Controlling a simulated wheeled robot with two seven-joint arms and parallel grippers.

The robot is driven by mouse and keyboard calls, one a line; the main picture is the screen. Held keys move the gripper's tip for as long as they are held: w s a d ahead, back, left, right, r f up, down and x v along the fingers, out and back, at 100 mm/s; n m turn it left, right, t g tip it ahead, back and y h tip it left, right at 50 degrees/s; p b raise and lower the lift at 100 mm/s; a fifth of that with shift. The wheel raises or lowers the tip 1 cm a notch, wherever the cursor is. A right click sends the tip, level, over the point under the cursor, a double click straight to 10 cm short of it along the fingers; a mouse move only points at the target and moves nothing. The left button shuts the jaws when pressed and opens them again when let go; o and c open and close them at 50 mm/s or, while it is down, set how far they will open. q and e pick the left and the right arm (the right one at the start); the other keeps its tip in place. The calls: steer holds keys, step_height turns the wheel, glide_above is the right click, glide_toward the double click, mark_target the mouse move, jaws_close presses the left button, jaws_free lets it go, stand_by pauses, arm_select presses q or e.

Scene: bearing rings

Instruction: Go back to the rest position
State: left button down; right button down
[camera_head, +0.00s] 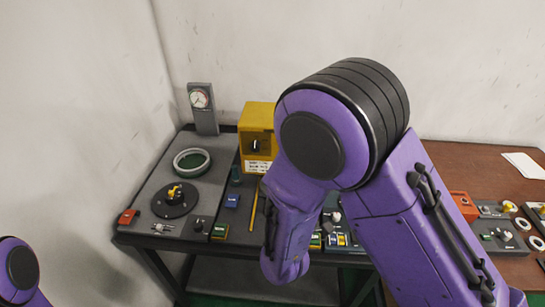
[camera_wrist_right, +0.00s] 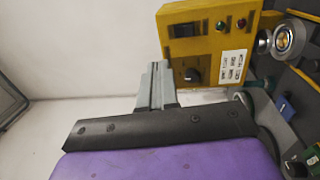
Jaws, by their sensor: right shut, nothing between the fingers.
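My right gripper (camera_wrist_right: 153,88) shows in the right wrist view. Its grey fingers are together with nothing between them, and they point toward the yellow box (camera_wrist_right: 210,50) without a visible grip on it. In the head view my purple right arm bends high over the middle of the table and hides this gripper. Only a purple piece of my left arm shows at the lower left of the head view; the left gripper is out of frame.
The grey bench (camera_head: 150,190) carries a dial gauge (camera_head: 200,99), a ring with a green inside (camera_head: 192,162), a black disc (camera_head: 176,200) and a yellow box (camera_head: 256,125). A brown table (camera_head: 480,165) at right holds several rings and a paper sheet (camera_head: 524,165). Walls stand behind and left.

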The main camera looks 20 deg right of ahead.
steer(key=s+d+f+m+g+y, duration=0.2)
steer(key=s+f+m+g, duration=0.15)
steer(key=f, duration=0.55)
steer(key=s+d+f+m+g+y, duration=0.25)
steer(key=f+m, duration=0.25)
steer(key=f, duration=0.5)
steer(key=s+d+f+m+g+y, duration=0.1)
steer(key=s+f+m+g, duration=0.4)
steer(key=s, duration=0.5)
steer(key=s+d+f+m+g+y, duration=0.1)
steer(key=s+f+m+g, duration=0.3)
steer(key=s+f, duration=0.5)
step_height(320, 180, down, 8)
steer(key=m+t+b, duration=0.1)
steer(key=b, duration=0.8)
steer(key=shift+s+d+f, duration=0.15)
steer(key=shift+s+f, duration=0.05)
steer(key=shift+s, duration=0.2)
steer(key=shift+m+h, duration=0.25)
